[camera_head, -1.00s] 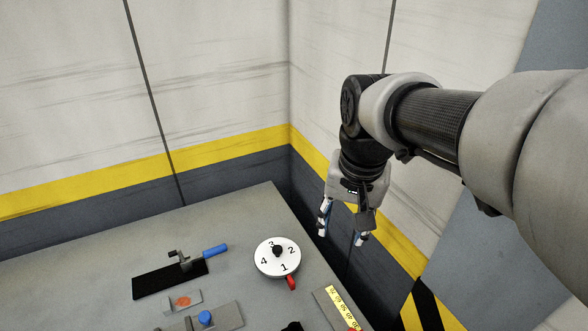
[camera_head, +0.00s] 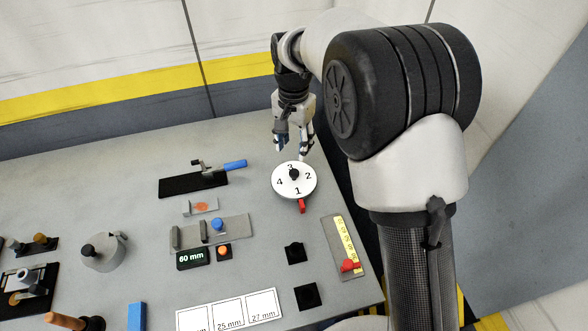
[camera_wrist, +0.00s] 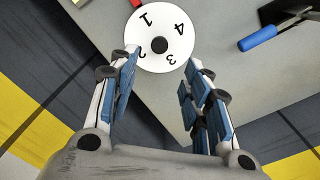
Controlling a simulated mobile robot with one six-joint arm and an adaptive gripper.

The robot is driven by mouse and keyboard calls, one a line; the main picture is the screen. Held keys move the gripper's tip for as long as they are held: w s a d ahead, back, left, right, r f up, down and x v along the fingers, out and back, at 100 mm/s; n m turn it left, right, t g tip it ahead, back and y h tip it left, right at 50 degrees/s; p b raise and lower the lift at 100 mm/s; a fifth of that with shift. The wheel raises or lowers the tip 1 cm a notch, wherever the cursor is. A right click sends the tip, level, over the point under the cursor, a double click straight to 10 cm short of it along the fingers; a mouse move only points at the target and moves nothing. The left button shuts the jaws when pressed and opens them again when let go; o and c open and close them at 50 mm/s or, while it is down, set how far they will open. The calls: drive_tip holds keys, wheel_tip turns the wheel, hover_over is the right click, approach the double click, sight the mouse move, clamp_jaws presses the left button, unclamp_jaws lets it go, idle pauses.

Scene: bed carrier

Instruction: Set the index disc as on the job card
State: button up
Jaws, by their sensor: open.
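The index disc (camera_head: 283,192) is a round white dial with the numbers 1 to 4 and a black centre knob (camera_head: 294,174). A red pointer (camera_head: 302,206) sits at its front edge, beside the number 1. My gripper (camera_head: 292,150) is open and empty, pointing down just behind the disc in the head view. In the wrist view the disc (camera_wrist: 160,20) lies ahead of my gripper (camera_wrist: 164,60), with the knob (camera_wrist: 159,46) roughly centred between the open fingers. No contact with the knob is visible. White cards (camera_head: 230,311) at the front read 25 mm and 27 mm; one is cut off.
A blue-handled clamp (camera_head: 235,165) on a black plate stands left of the disc. A slide with a blue knob (camera_head: 218,224) and a 60 mm display (camera_head: 192,258) lie in front. A yellow scale (camera_head: 346,240) is at right. The bench's right edge is close to the disc.

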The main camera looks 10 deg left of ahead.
sight(294, 172)
wheel_tip(294, 172, down, 10)
drive_tip(key=b, duration=0.2)
drive_tip(key=shift+f+b, duration=0.25)
drive_tip(key=shift+b, duration=0.1)
drive_tip(key=shift+c, duration=0.5)
clamp_jaws()
